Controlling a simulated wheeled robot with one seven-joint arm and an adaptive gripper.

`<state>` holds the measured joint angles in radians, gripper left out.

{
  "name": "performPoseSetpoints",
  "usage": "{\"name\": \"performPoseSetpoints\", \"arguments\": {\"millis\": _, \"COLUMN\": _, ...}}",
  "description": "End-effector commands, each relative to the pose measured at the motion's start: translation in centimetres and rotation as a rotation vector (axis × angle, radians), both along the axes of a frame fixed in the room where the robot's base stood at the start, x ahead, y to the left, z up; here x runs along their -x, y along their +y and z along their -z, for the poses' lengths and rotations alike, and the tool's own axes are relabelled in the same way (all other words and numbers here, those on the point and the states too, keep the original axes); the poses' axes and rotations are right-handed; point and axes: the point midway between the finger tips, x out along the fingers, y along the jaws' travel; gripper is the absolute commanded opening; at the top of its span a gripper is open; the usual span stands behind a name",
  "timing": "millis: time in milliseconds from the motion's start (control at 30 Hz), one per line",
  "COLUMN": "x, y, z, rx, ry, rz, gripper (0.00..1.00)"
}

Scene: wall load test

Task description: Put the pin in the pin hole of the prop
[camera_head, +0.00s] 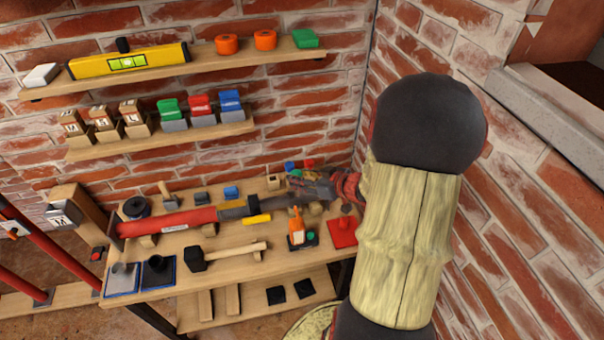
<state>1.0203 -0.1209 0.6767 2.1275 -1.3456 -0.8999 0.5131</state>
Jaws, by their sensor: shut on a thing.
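The prop lies across the workbench, with a thick red tube (175,222) at the left and a thinner dark grey tube (240,211) running right towards my gripper. My gripper (296,185) is low over the bench's right part, at the prop's right end, reaching in from the right. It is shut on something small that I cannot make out. I cannot see the pin clearly, nor the pin hole. Whether the gripper touches the prop cannot be told from here.
A yellow piece (257,218) lies just below the dark tube. A mallet (225,255), an orange bottle (297,228) and a red plate (342,232) lie in front of the prop. Small coloured parts (291,166) sit behind the gripper. A brick wall (530,230) stands close at the right.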

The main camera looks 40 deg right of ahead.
Motion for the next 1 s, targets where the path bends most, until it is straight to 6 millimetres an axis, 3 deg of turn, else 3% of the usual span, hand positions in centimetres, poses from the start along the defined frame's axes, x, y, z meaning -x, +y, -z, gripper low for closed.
{"name": "performPoseSetpoints", "arguments": {"millis": 600, "x": -3.2, "y": -2.0, "z": 3.6, "rx": 0.005, "ry": -0.002, "rz": -0.002, "gripper": 0.0}}
{"name": "performPoseSetpoints", "arguments": {"millis": 1000, "x": -4.2, "y": -2.6, "z": 4.3, "rx": 0.003, "ry": -0.002, "rz": -0.002, "gripper": 0.0}}
